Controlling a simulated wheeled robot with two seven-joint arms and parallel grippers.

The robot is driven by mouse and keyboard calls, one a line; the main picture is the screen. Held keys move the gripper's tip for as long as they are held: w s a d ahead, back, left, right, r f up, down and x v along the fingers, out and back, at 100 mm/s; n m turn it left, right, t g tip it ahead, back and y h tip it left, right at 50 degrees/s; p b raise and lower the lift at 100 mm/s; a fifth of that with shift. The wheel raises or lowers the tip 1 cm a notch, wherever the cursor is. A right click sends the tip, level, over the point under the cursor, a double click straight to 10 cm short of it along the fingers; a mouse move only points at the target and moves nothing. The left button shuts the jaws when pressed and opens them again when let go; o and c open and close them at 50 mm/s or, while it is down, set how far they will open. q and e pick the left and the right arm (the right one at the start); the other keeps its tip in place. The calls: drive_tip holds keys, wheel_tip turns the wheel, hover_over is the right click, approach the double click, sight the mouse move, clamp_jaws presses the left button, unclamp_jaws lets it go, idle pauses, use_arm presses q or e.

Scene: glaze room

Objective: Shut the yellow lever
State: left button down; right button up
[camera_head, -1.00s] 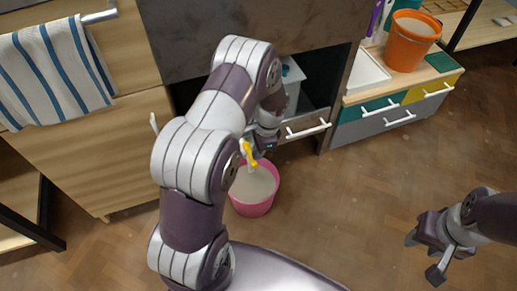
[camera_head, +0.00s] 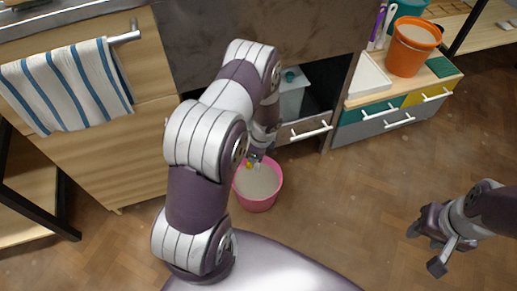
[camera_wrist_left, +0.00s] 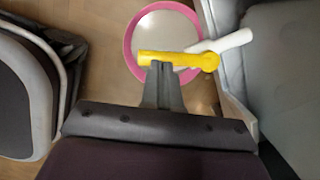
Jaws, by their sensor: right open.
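The yellow lever (camera_wrist_left: 185,60) lies across the near part of the pink bucket's opening in the left wrist view, joined at its right end to a white spout (camera_wrist_left: 232,41). In the head view only a small yellow bit of the lever (camera_head: 249,165) shows beside my left gripper (camera_head: 255,158). The fingers of my left gripper (camera_wrist_left: 162,66) are together, with their tips overlapping the lever's left half; I cannot tell whether they touch it. My right gripper (camera_head: 424,249) is open and empty above the floor at the right.
The pink bucket (camera_head: 258,203), holding pale liquid, stands on the floor below. An orange bucket (camera_head: 408,54) stands on the low cabinet. A striped towel (camera_head: 68,85) hangs at the left. The floor at the right is clear.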

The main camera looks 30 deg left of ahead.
use_arm(q)
drive_tip(key=shift+s+a+r+m+p, duration=0.1)
drive_tip(key=shift+s+a+m+p, duration=0.3)
drive_tip(key=shift+m, duration=0.5)
drive_tip(key=shift+w+a+m+t+p, duration=0.2)
drive_tip(key=shift+a+m+t+p, duration=0.25)
drive_tip(key=shift+m, duration=0.8)
drive_tip(key=shift+w+a+m+t+p, duration=0.15)
drive_tip(key=shift+w+a+m+p, duration=0.2)
drive_tip(key=shift+a+m, duration=0.6)
drive_tip(key=shift+w+a+m+t+p, duration=0.1)
drive_tip(key=shift+a+m+t+p, duration=0.3)
drive_tip(key=shift+m, duration=1.1)
drive_tip(key=shift+d, duration=0.1)
